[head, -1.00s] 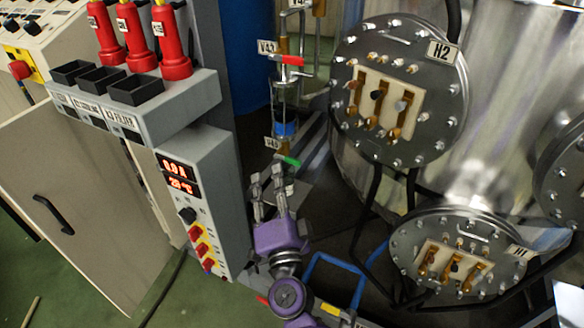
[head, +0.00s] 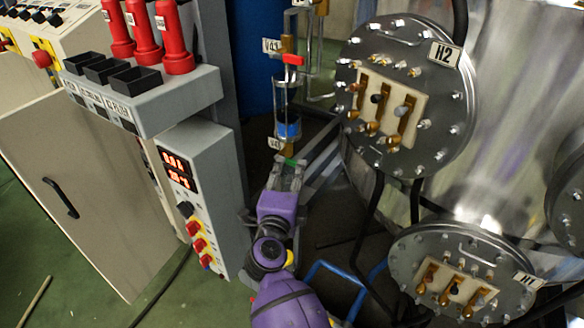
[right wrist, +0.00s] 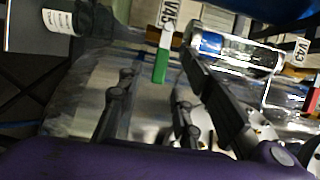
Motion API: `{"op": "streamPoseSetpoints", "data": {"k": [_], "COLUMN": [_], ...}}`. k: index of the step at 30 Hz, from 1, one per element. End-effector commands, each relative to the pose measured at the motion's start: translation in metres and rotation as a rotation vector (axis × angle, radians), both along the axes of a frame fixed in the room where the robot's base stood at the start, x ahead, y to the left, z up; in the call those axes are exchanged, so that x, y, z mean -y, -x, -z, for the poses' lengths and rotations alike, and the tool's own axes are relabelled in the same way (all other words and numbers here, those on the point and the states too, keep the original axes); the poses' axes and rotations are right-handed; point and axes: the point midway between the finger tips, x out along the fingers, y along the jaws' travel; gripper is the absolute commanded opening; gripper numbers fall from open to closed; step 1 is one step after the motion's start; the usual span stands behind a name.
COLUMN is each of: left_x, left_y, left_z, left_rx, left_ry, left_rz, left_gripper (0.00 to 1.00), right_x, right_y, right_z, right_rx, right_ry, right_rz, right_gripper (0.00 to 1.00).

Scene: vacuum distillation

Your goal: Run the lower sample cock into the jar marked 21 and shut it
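The lower cock V45 has a green handle (head: 293,162) just below a sight glass with blue liquid (head: 288,130). My right gripper (head: 286,172) is at this handle, its fingers apart. In the right wrist view the green handle (right wrist: 160,66) hangs between the fingers of the right gripper (right wrist: 157,72); I cannot tell whether either finger touches it. The upper cock V43 has a red handle (head: 293,59) above the glass. A white label with small unreadable print (right wrist: 62,22) shows at upper left in the wrist view; I cannot make out a jar marked 21. My left gripper is out of view.
A grey control box (head: 200,195) with a lit display stands left of my right arm. Flanged heater plates H2 (head: 440,105) and H1 (head: 412,245) stand to the right, with black cables hanging below. A blue frame (head: 335,268) lies low beside the arm.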

Motion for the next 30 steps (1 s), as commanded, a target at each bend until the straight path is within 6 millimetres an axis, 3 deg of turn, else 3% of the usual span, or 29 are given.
{"op": "streamPoseSetpoints", "data": {"k": [6,16,24,30], "left_x": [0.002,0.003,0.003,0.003], "left_y": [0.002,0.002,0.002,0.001], "left_z": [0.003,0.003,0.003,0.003], "left_rx": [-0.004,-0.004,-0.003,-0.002], "left_ry": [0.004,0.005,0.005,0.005], "left_rz": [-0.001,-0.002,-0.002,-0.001], "left_gripper": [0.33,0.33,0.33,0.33], "right_x": [0.006,0.008,0.008,0.008], "right_y": [-0.026,-0.031,-0.030,-0.030], "right_z": [0.000,0.000,0.000,0.000], "right_rx": [0.001,0.001,0.001,0.001], "right_ry": [0.001,0.000,0.000,0.001], "right_rz": [-0.001,0.000,0.000,0.000], "right_gripper": [0.33,0.33,0.00,0.00]}}
